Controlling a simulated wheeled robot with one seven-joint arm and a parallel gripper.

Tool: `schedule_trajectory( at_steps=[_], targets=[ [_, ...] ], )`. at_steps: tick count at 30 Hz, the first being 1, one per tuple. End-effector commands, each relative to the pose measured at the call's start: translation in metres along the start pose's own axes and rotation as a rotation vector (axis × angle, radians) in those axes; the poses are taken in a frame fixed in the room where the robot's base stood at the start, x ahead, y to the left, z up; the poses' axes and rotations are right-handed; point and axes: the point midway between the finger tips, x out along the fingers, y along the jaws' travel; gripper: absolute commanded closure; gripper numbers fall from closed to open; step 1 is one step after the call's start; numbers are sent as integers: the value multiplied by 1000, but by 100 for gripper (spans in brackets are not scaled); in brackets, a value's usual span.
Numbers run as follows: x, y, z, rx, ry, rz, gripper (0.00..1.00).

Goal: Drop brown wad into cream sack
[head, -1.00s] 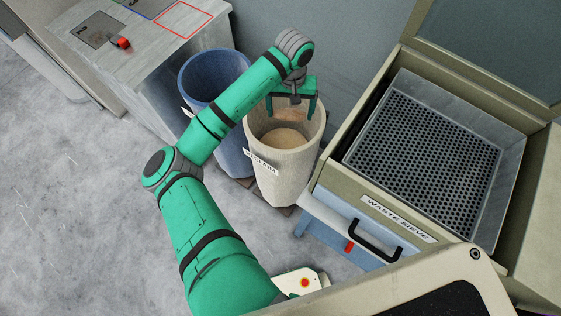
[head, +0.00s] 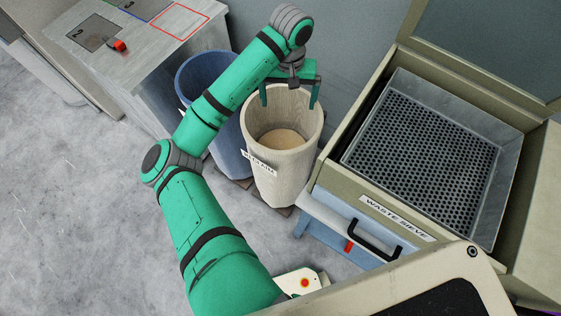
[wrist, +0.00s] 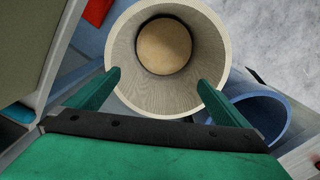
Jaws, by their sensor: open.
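The cream sack (head: 287,182) stands upright and open-topped, with a label on its front. It also shows in the wrist view (wrist: 152,95), where I look down into it. A round tan surface (wrist: 164,46) lies deep inside; I cannot make out a separate brown wad on it. My gripper (head: 289,106) is open and empty above the sack's mouth, its fingers spread wide. In the wrist view my gripper (wrist: 159,76) has its fingers over the near part of the rim. No brown wad shows between the fingers.
A blue bin (head: 190,70) stands close on the sack's left. The waste sieve (head: 350,185) with its perforated tray stands close on the right. A grey bench (head: 150,62) with marked squares is at the upper left. The floor at left is clear.

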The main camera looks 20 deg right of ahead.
Motion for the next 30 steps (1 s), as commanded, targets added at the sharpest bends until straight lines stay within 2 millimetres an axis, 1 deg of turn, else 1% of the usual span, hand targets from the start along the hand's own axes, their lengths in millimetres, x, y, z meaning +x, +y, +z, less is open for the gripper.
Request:
schedule_trajectory(
  at_steps=[1, 3, 6, 9, 15, 27, 30],
  targets=[
    [-10, 0, -1, 1, 4, -2, 0],
    [-22, 0, 0, 2, 3, -2, 0],
    [-33, 0, 0, 2, 3, -3, 0],
    [-41, 0, 0, 2, 2, -2, 0],
    [-46, 0, 0, 0, 1, -1, 0],
    [-45, 0, 0, 0, 1, -1, 0],
    [-43, 5, -1, 0, 10, 19, 0]
  ],
)
